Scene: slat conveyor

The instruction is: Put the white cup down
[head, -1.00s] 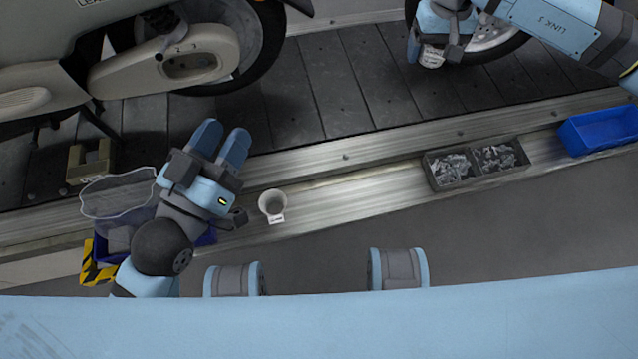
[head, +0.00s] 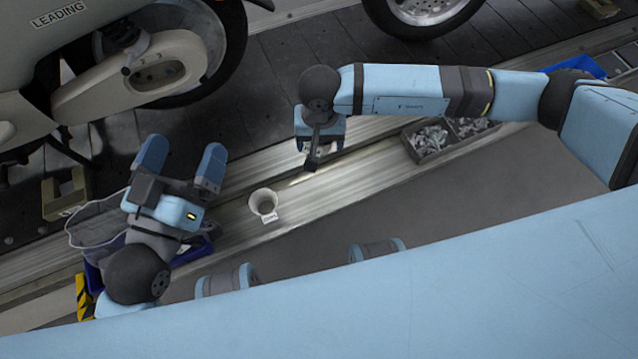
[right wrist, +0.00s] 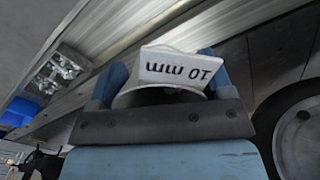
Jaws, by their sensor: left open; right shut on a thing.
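My right gripper (head: 320,140) is shut on a white cup (right wrist: 172,68). The cup carries a white label reading "10 MM", upside down in the right wrist view, with a finger on either side. In the head view my gripper and wrist hide most of this cup, above the metal ledge. A second white cup (head: 263,201) with a small label stands upright on the ledge, left of and nearer than my right gripper. My left gripper (head: 181,160) is open and empty, left of that second cup, its fingers pointing to the conveyor.
A divided dark tray (head: 428,150) of metal parts sits on the ledge to the right, with a blue bin (head: 578,67) beyond. A mesh-topped blue bin (head: 200,250) is beside my left arm. The ledge (head: 235,222) around the second cup is bare. A scooter (head: 130,75) stands on the slats.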

